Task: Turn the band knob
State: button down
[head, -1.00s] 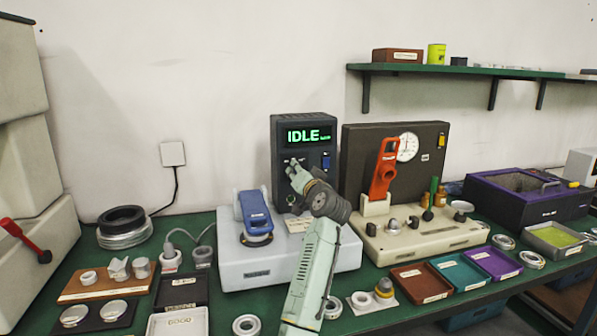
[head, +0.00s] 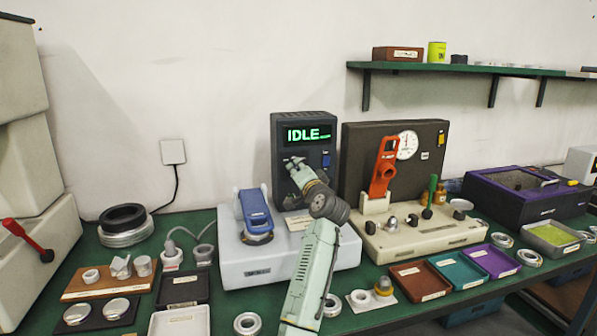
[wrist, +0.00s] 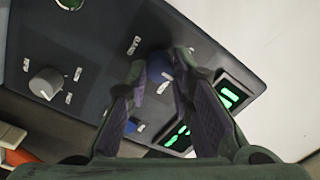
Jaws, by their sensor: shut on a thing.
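The dark control box (head: 334,185) stands upright at the back of the bench, its green display (head: 308,134) reading IDLE. My gripper (head: 291,162) reaches its front face just below the display. In the wrist view my gripper (wrist: 163,82) has its two fingers on either side of the dark blue band knob (wrist: 159,64), next to a BAND label. A grey knob (wrist: 46,83) sits apart from the fingers on the same panel.
A blue switch (head: 326,160) is right of my gripper on the box. A blue handheld device (head: 255,213) stands on the pale base at left. An orange tool (head: 384,168) stands at right. Small trays (head: 421,280) line the front edge.

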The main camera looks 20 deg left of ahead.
jog(key=c, duration=1.4)
grip_release()
jog(key=v, duration=1.2)
